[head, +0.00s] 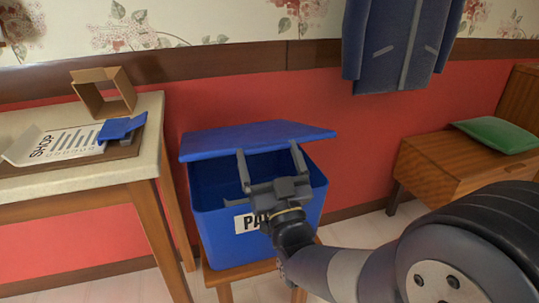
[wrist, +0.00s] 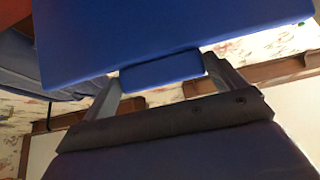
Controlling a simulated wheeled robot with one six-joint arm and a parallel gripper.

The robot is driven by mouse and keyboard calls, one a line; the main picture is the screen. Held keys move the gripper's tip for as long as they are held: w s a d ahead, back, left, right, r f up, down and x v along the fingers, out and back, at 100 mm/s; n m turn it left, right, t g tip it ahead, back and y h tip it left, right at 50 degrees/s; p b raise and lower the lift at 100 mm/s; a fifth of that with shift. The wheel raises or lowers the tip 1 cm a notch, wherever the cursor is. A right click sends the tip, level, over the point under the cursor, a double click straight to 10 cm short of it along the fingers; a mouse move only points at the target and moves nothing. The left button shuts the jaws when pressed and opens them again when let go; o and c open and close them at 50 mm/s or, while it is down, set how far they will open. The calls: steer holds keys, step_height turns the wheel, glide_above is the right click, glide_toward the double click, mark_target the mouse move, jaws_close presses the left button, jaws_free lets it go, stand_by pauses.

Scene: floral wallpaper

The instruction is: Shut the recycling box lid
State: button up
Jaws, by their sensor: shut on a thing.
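The recycling box (head: 215,205) is a blue bin with a white label on its front, partly hidden by my gripper. Its flat blue lid (head: 260,135) is raised partway over the opening, with a gap at the front. The lid (wrist: 180,35) fills the upper part of the wrist view. My gripper (head: 267,150) is at the lid's front edge, its two fingers pointing up. In the wrist view, my gripper (wrist: 162,80) has its fingers on either side of a small blue lid tab (wrist: 162,70) and is shut on it.
The box stands on a small wooden stand (head: 240,272). At left, a table (head: 85,180) holds an open cardboard box (head: 103,92), a printed paper (head: 55,146) and a small blue object (head: 121,128). A blue coat (head: 395,45) hangs behind. A wooden bench (head: 440,165) with a green cushion (head: 498,134) is at right.

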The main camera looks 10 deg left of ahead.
steer(key=shift+f, duration=0.25)
steer(key=o, duration=1)
steer(key=shift+w, duration=0.15)
steer(key=shift+o, duration=0.5)
steer(key=shift+r, duration=0.15)
steer(key=v, duration=1.1)
steer(key=shift+a+r, duration=0.1)
